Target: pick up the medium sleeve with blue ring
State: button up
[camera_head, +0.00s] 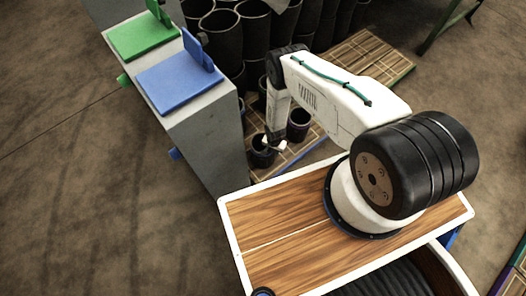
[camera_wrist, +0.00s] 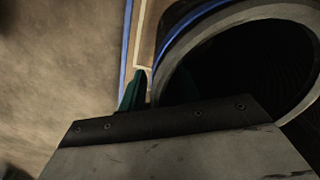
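A black sleeve with a blue ring fills the right of the wrist view (camera_wrist: 190,25), its round mouth open towards the camera. In the head view my gripper (camera_head: 272,143) is down at a small black sleeve (camera_head: 263,158) standing on the wooden pallet. In the wrist view a green fingertip (camera_wrist: 132,95) shows just outside the sleeve's wall. A darker shape, perhaps the other finger, shows inside the mouth. The gripper body hides the near part of the wall. I cannot tell whether the fingers grip the wall.
Another black sleeve (camera_head: 299,124) stands close by on the pallet (camera_head: 373,48). A grey cabinet (camera_head: 205,140) with a green plate (camera_head: 142,35) and a blue plate (camera_head: 178,82) stands left of my gripper. Several large black sleeves (camera_head: 222,38) crowd behind. The floor at left is clear.

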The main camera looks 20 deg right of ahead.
grip_shut()
jog(key=shift+w, duration=0.1)
dwell(1.2)
